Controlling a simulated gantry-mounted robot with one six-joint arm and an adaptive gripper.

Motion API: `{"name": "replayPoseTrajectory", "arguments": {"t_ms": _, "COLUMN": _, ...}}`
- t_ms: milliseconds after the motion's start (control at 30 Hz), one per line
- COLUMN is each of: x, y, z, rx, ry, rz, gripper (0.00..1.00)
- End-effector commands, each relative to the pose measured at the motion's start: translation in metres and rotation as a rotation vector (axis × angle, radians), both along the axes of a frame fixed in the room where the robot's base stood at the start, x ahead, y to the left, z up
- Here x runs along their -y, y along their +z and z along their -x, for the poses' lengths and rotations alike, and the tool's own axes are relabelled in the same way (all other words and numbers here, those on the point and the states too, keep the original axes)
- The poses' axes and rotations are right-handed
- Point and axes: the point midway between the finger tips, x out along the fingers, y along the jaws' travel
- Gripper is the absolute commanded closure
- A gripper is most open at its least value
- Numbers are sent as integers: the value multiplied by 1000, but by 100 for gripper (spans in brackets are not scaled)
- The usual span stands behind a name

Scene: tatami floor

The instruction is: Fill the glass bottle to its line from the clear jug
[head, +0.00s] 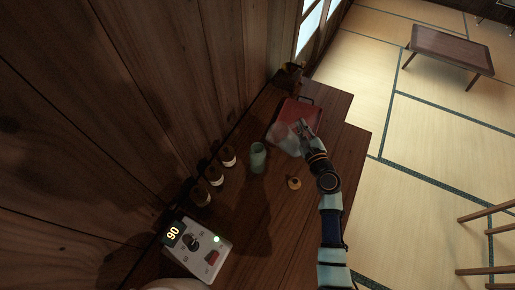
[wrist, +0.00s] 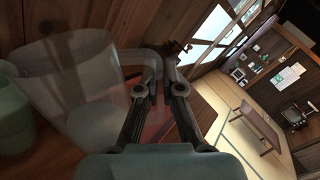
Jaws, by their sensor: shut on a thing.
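The clear jug (head: 284,139) is at the far part of the wooden counter, partly over the red tray in the head view. My gripper (head: 303,127) is shut on the jug's handle; the wrist view shows the handle between the fingertips (wrist: 162,84) and the jug's body (wrist: 75,75) to the left. I cannot tell its liquid level or whether it touches the surface below. A greenish translucent vessel, apparently the glass bottle (head: 258,159), stands left of the jug. It shows partly at the wrist view's left edge (wrist: 12,118). Its line cannot be made out.
The red tray (head: 288,107) lies at the counter's far end, near a dark object (head: 290,72). Three dark jars with pale bands (head: 228,156) line the wall. A small orange-brown item (head: 294,183) lies near my arm. A device reading 90 (head: 198,248) sits at the near end.

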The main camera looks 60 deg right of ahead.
Motion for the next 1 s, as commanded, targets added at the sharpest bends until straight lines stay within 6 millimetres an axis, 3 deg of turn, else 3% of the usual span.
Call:
{"name": "replayPoseTrajectory", "arguments": {"t_ms": 67, "x": 11, "y": -2, "z": 11, "rx": 68, "ry": -4, "rz": -64, "gripper": 100}}
{"name": "replayPoseTrajectory", "arguments": {"t_ms": 100, "x": 13, "y": -13, "z": 13, "rx": 93, "ry": -2, "rz": -92, "gripper": 100}}
{"name": "replayPoseTrajectory", "arguments": {"t_ms": 233, "x": 22, "y": -27, "z": 22, "rx": 176, "ry": -2, "rz": -175, "gripper": 100}}
{"name": "replayPoseTrajectory", "arguments": {"t_ms": 500, "x": 38, "y": -32, "z": 38, "rx": 379, "ry": -1, "rz": -377, "gripper": 100}}
{"name": "replayPoseTrajectory", "arguments": {"t_ms": 1000, "x": 40, "y": -34, "z": 40, "rx": 415, "ry": 0, "rz": -411, "gripper": 100}}
